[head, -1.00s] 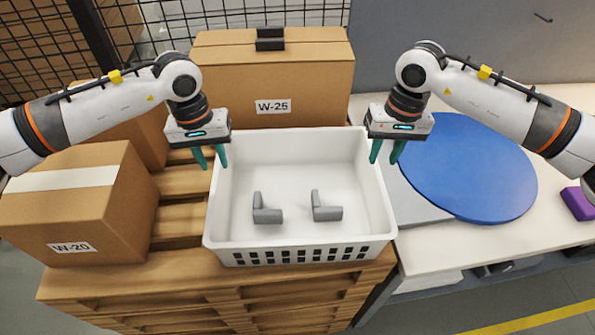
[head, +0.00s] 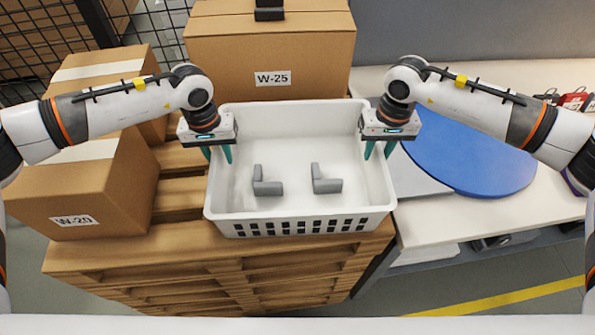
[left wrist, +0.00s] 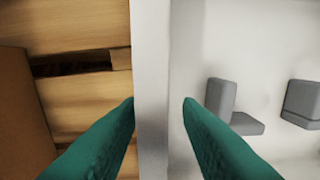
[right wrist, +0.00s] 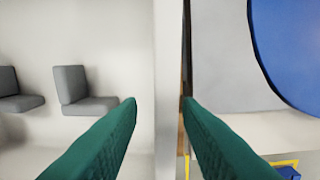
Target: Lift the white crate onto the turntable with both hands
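The white crate (head: 297,205) stands upright on the wooden pallet stack, with two grey L-shaped parts (head: 267,183) (head: 326,181) on its floor. The blue round turntable (head: 478,160) is on the table to its right. My left gripper (head: 218,154) is open at the crate's left wall, with that wall (left wrist: 152,90) between its green fingers in the left wrist view. My right gripper (head: 379,151) is open at the right wall, which lies between its fingers in the right wrist view (right wrist: 168,90). Gaps show between fingers and walls.
A box marked W-25 (head: 270,65) stands right behind the crate. A box marked W-20 (head: 80,190) is to its left. The pallet stack (head: 215,265) carries them. A grey plate (head: 418,178) lies between crate and turntable on the pale table (head: 470,215).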

